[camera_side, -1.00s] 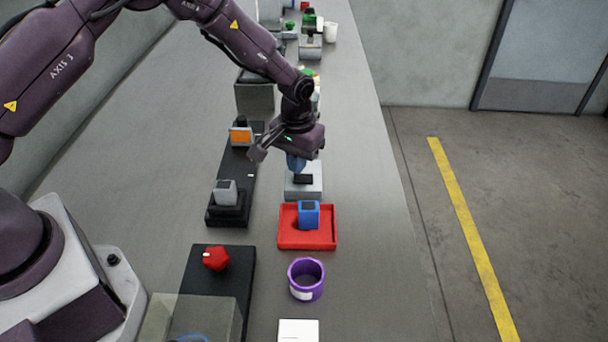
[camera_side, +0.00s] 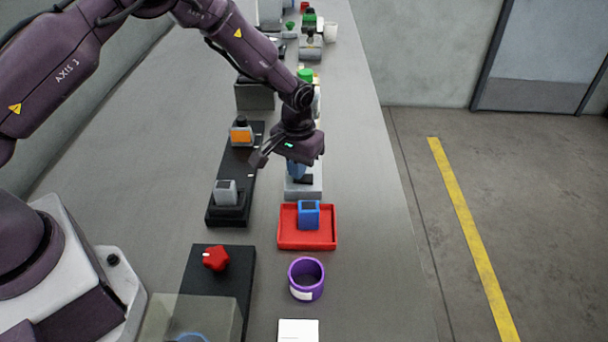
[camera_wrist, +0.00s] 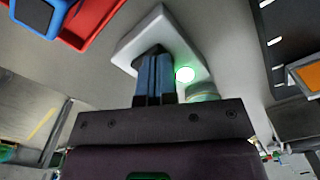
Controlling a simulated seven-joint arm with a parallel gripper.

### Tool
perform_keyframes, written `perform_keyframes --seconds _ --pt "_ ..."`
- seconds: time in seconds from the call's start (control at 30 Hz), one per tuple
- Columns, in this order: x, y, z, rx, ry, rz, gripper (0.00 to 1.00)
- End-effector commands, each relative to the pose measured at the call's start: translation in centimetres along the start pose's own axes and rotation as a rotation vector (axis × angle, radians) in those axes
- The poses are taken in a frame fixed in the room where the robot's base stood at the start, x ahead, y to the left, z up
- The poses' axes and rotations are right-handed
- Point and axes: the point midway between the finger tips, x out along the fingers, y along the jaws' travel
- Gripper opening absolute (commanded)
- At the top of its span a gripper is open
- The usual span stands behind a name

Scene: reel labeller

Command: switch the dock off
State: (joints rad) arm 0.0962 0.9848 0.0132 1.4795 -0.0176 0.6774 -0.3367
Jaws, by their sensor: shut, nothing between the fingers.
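A pale grey box (camera_side: 314,189) with a dark switch or pad on top stands on the bench behind the red tray; it also shows in the wrist view (camera_wrist: 136,40). A green lamp (camera_wrist: 185,74) glows beside my fingers in the wrist view. My gripper (camera_side: 298,177) points down over this box, with its blue fingers (camera_wrist: 153,75) together and nothing between them. The fingertips are at or just above the dark part, which they partly hide; I cannot tell whether they touch it. No label shows which unit is the dock.
A red tray (camera_side: 289,239) with a blue block (camera_side: 309,215) stands just in front. A black base (camera_side: 216,219) with a grey device (camera_side: 226,192) lies to the left. The bench's right strip is clear.

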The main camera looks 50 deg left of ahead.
Motion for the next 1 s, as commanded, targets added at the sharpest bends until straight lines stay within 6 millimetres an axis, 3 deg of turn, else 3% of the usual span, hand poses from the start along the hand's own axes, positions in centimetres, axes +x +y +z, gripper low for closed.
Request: perform_keyframes --seconds 0.47,1.0 --pt "0.4 0.0 0.0 0.0 0.001 0.0 0.0" --pt "-3.9 0.0 0.0 0.0 0.002 0.001 0.0"
